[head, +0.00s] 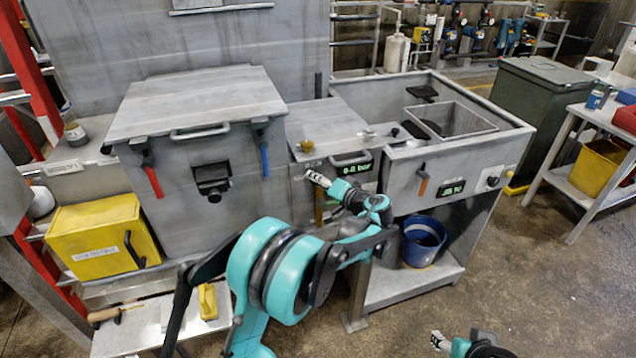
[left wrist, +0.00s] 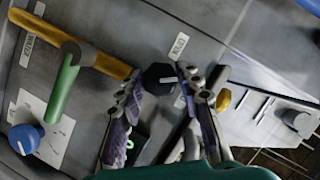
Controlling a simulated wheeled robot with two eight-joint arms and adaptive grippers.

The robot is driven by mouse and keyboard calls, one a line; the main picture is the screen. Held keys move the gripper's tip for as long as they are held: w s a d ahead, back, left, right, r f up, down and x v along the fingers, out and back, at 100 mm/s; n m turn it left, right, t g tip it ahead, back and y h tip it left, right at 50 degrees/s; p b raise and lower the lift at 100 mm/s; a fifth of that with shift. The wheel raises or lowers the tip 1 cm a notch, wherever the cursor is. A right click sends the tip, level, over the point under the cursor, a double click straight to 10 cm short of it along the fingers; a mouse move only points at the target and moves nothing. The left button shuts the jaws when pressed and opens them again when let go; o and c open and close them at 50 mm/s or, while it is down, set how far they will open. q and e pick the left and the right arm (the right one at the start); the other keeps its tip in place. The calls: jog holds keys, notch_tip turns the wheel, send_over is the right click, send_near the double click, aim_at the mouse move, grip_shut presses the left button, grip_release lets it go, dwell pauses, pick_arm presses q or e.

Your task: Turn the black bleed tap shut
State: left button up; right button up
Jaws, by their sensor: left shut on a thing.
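The black bleed tap (left wrist: 160,78) is a dark, faceted knob on the grey panel, in the upper middle of the left wrist view. A small white label (left wrist: 178,46) is beside it. My left gripper (left wrist: 160,84) has one finger on each side of the tap and is shut on it. In the head view, my left gripper (head: 318,179) is at the front of the middle cabinet (head: 335,133), and the tap cannot be made out there. My right gripper (head: 440,342) is at the bottom edge, away from the cabinets; its finger opening is unclear.
In the left wrist view, a green lever (left wrist: 64,84) on a yellow pipe and a blue knob (left wrist: 25,138) are left of the tap. In the head view, a display (head: 355,167) is above my left gripper. A blue bucket (head: 421,242) stands on the lower shelf.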

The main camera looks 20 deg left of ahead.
pick_arm(q)
jog(key=m, duration=0.1)
jog(key=m+y+b, duration=0.1)
jog(key=shift+f+m, duration=0.2)
jog(key=shift+m, duration=0.2)
jog(key=shift+m+y+b, duration=0.45)
jog(key=shift+m+y, duration=0.25)
jog(key=shift+m, duration=0.5)
jog(key=o, duration=1.1)
jog(key=shift+d, duration=0.15)
jog(key=v, duration=1.2)
jog(key=shift+f, duration=0.15)
